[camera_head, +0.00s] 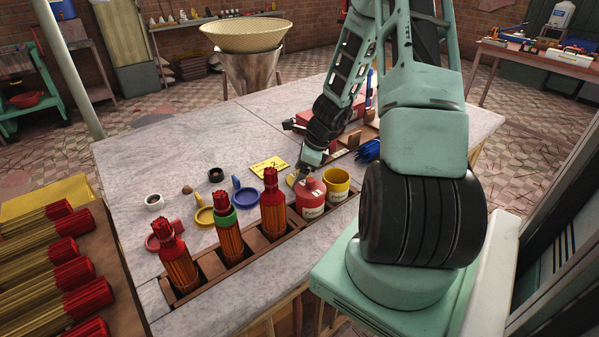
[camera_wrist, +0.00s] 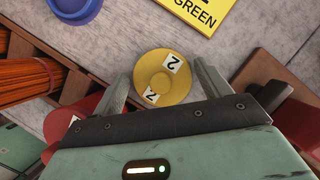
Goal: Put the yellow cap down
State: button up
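The yellow cap (camera_wrist: 152,82), a round disc with a raised centre and small number labels, sits between the two fingers of my gripper (camera_wrist: 163,84) in the wrist view. The cap's underside is hidden.
A wooden rack (camera_head: 210,265) along the table's front edge holds bundles of red-tipped sticks (camera_head: 272,205). Blue (camera_head: 244,197), yellow (camera_head: 205,216) and red ring-like pieces lie behind it. A yellow sign (camera_head: 270,167) lies nearby. The marble table (camera_head: 205,140) is clear towards the back.

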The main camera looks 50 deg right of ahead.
jog(key=shift+r, duration=0.3)
jog(key=p+v, duration=0.1)
jog(key=v, duration=1.1)
jog(key=shift+p, duration=0.4)
jog(key=shift+f, duration=0.1)
